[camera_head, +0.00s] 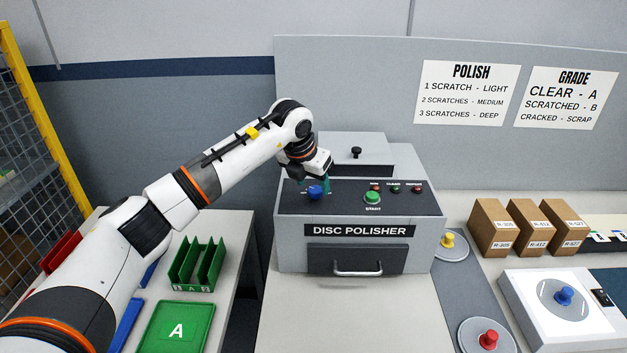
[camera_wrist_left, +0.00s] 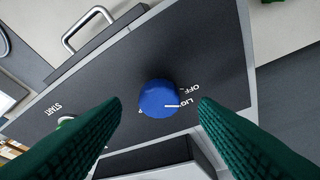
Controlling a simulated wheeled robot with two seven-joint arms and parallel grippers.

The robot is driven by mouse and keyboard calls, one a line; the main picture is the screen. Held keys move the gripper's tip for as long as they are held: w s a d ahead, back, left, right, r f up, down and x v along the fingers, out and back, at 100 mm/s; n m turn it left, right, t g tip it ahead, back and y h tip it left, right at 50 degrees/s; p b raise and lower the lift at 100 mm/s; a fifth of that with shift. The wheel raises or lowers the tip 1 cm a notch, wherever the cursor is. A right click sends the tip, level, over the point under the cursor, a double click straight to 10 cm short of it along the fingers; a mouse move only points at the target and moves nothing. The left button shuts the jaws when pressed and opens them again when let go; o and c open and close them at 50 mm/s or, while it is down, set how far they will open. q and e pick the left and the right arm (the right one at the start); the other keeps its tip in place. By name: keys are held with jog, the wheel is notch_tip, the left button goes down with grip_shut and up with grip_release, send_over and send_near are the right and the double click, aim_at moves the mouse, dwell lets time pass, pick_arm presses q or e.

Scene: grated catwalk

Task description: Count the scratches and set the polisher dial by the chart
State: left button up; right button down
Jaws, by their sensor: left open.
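The grey disc polisher (camera_head: 293,235) stands on the bench, with a blue dial (camera_head: 315,192) on its dark top panel. In the left wrist view the dial (camera_wrist_left: 158,97) has a white pointer line facing the partly visible "LIGHT" label, beside "OFF". My left gripper (camera_head: 322,184) is open, its green fingers on either side of the dial with gaps showing. The polish chart (camera_head: 468,92) reads 1 scratch light, 2 medium, 3 deep. A disc with a blue knob (camera_head: 564,295) lies on a white box (camera_head: 520,302) at right; its scratches are too small to tell.
Discs with yellow (camera_head: 448,241) and red (camera_head: 488,340) knobs lie right of the polisher. Brown boxes (camera_head: 491,227) stand behind. A grade chart (camera_head: 566,97) hangs on the wall. A green rack (camera_head: 197,265) and green A tray (camera_head: 178,328) are left. The bench before the polisher is clear.

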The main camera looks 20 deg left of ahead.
pick_arm(q)
jog(key=shift+x, duration=0.9)
jog(key=shift+c, duration=0.3)
jog(key=c, duration=0.9)
